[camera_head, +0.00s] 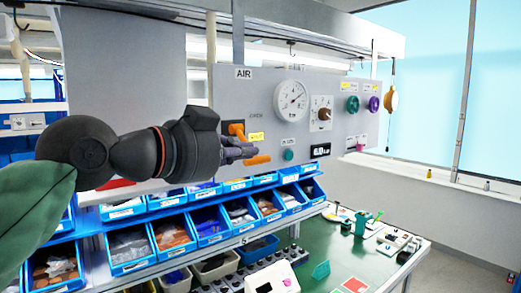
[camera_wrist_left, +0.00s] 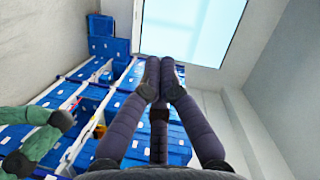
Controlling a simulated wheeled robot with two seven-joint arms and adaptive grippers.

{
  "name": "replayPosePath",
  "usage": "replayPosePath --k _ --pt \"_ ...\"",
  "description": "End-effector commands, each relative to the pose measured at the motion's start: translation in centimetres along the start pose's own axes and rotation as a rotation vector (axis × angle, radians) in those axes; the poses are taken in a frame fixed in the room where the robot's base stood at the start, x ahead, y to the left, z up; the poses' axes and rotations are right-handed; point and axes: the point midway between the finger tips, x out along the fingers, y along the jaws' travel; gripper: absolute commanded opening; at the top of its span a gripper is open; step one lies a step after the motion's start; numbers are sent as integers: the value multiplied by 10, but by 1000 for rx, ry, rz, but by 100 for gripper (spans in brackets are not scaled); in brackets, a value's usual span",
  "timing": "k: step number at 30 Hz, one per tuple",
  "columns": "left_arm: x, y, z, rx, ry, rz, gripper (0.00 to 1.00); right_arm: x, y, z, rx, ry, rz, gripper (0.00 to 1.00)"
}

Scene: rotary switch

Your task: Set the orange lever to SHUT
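The grey panel marked AIR (camera_head: 225,88) stands behind my left gripper (camera_head: 248,151). An orange part (camera_head: 237,131) shows on the panel just above the gripper, beside a yellow label (camera_head: 256,137). A second orange piece (camera_head: 257,160) shows just below the fingers. The gripper hides the area between them, so I cannot tell whether they are one lever or whether the fingers touch it. In the left wrist view the fingertips (camera_wrist_left: 160,80) come together with nothing visible between them, and the lever does not show. My right gripper is out of view.
The panel also holds a round gauge (camera_head: 290,96), a dial with a brown knob (camera_head: 322,114), a green knob (camera_head: 353,104) and a digital display (camera_head: 320,150). Blue bins (camera_head: 172,232) sit below. A green bench (camera_head: 340,250) with small items is at the lower right.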

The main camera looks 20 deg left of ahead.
Motion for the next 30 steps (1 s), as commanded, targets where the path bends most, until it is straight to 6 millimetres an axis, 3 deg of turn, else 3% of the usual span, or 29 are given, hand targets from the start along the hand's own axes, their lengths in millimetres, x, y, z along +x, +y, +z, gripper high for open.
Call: replayPosePath --k 6,12,26,30 --pt "-30 0 -1 0 2 0 0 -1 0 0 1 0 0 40" --pt "-39 0 0 0 1 -1 0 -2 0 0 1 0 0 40" --pt "-37 1 0 -1 0 1 0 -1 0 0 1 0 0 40" --pt "-10 17 8 -24 -23 32 0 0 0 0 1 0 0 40"
